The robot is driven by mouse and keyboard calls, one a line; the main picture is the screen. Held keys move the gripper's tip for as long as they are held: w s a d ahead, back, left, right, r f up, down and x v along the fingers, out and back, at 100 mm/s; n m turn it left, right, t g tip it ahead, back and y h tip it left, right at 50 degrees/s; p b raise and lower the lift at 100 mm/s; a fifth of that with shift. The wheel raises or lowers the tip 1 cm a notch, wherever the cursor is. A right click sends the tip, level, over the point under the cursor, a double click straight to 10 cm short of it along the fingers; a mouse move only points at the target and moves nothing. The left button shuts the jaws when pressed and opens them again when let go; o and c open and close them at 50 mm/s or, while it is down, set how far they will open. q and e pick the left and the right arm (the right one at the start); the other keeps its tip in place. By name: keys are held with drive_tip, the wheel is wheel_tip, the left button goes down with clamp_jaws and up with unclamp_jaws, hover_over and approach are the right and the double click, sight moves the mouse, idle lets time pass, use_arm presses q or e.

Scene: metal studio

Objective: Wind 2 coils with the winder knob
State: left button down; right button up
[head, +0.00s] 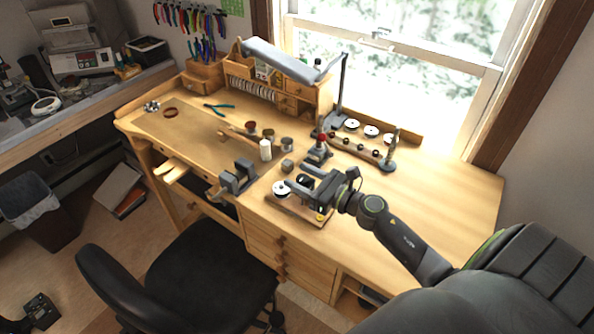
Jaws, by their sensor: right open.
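A small coil winder on a wooden base (292,207) stands near the front edge of the bench. A white spool (281,188) shows at its left end, and a small yellow part (320,216) shows at its front right. My right gripper (301,181) reaches in from the right and is open over the winder. A dark round part lies between or just behind its fingers. I cannot tell whether the fingers touch it. The gripper hides much of the winder, and I cannot make out the winder knob for certain. My left gripper is not in view.
A wooden rack (355,150) with white spools stands behind the gripper, beside a red-topped tool (321,139). A grey vise (238,177) is left of the winder. A lamp (285,58) arches over the back. The bench's right side (440,190) is clear. A black chair (205,270) stands in front.

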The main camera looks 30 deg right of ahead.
drive_tip(key=shift+s+r, duration=0.1)
drive_tip(key=shift+s, duration=0.1)
drive_tip(key=shift+c, duration=1.1)
drive_tip(key=c, duration=0.8)
drive_tip(key=shift+o, duration=0.2)
